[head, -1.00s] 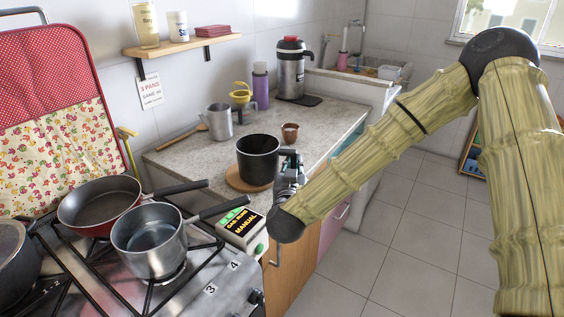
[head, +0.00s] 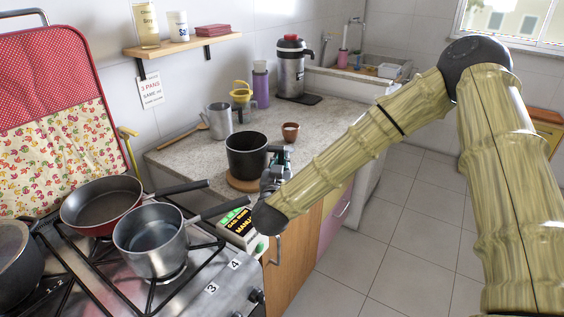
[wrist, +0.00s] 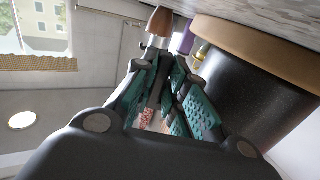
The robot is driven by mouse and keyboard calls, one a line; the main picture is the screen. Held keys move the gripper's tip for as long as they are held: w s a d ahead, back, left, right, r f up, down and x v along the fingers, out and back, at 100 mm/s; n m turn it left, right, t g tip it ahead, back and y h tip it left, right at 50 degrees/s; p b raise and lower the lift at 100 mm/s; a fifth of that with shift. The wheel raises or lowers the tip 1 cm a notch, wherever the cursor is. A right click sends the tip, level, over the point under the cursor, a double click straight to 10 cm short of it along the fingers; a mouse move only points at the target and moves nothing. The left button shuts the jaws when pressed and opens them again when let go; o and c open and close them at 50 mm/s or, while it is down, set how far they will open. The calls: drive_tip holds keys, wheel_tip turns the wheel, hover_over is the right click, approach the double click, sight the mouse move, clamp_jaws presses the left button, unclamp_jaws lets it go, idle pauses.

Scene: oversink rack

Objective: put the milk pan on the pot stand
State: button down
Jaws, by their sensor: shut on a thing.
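The milk pan, a black deep pan (head: 247,154), is upright over the round wooden pot stand (head: 243,186) on the counter. In the wrist view, which is upside down, the pan's dark side (wrist: 240,95) lies close against the stand's edge (wrist: 265,50). I cannot tell whether the pan's base rests fully on it. My gripper (head: 282,157) is at the pan's right side, shut on its handle, which the fingers mostly hide. The fingers also show in the wrist view (wrist: 165,95).
A metal jug (head: 219,120) and purple bottle (head: 261,85) stand further back. On the stove at left are a steel saucepan (head: 150,241) and red frying pan (head: 102,204). A sign box (head: 240,230) stands in front.

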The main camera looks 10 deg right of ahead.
drive_tip(key=c, duration=1.4)
unclamp_jaws()
drive_tip(key=shift+f, duration=0.1)
drive_tip(key=shift+c, duration=0.2)
drive_tip(key=shift+f+b, duration=0.15)
drive_tip(key=shift+b, duration=0.25)
drive_tip(key=b+v, duration=0.1)
drive_tip(key=v, duration=0.9)
drive_tip(key=shift+s, duration=0.45)
